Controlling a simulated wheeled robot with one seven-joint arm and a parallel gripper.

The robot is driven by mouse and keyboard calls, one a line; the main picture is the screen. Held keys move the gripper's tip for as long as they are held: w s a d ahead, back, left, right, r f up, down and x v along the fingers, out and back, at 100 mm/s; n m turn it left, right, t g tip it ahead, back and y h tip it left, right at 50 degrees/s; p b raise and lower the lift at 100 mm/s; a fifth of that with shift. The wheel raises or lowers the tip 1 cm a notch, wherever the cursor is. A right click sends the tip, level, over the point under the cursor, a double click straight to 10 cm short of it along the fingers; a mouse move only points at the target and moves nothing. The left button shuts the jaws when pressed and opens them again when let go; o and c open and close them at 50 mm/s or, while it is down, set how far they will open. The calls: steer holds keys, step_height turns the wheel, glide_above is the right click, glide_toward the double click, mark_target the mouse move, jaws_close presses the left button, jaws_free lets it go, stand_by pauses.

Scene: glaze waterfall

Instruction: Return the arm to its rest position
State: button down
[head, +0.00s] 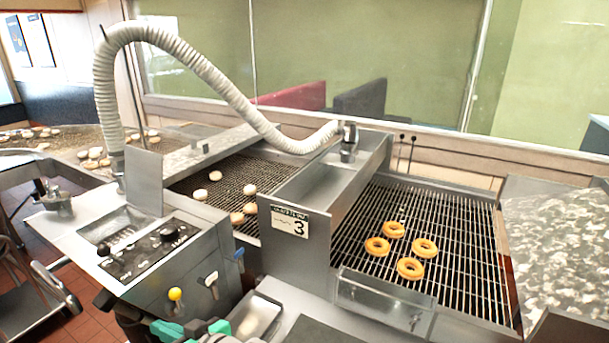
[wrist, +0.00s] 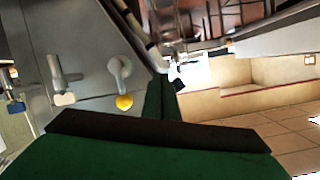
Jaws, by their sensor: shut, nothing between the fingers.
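My gripper (wrist: 160,112) shows in the wrist view as green fingers with a dark pad, shut with nothing held. In the head view, green and black parts of my arm (head: 192,329) show at the bottom edge, low in front of the control box (head: 150,245). The wrist view looks along the box's grey front, with a yellow knob (wrist: 124,102) and pale levers (wrist: 62,80) beyond the fingers.
The yellow knob (head: 175,294) and a blue-tipped lever (head: 239,256) stick out from the box near my arm. Several ring doughnuts (head: 410,268) lie on the right wire conveyor (head: 460,235). A ribbed hose (head: 190,60) arches above. Tiled floor (head: 75,250) shows at left.

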steer(key=s+d+f+m+t+h, duration=0.5)
steer(key=d+f+m, duration=0.2)
steer(key=d, duration=0.1)
steer(key=s+d+f+m+t+h, duration=0.4)
steer(key=s+d+f+m, duration=0.15)
steer(key=d+f, duration=0.25)
steer(key=s+d+f+n+h, duration=0.1)
steer(key=s+d+n+h, duration=0.1)
steer(key=s+d, duration=0.5)
steer(key=s+d+f+n+h, duration=0.1)
steer(key=s+d, duration=0.6)
steer(key=s, duration=0.7)
steer(key=shift+s+f+n+h, duration=0.15)
steer(key=shift+s+n+h, duration=0.2)
steer(key=shift+h, duration=0.25)
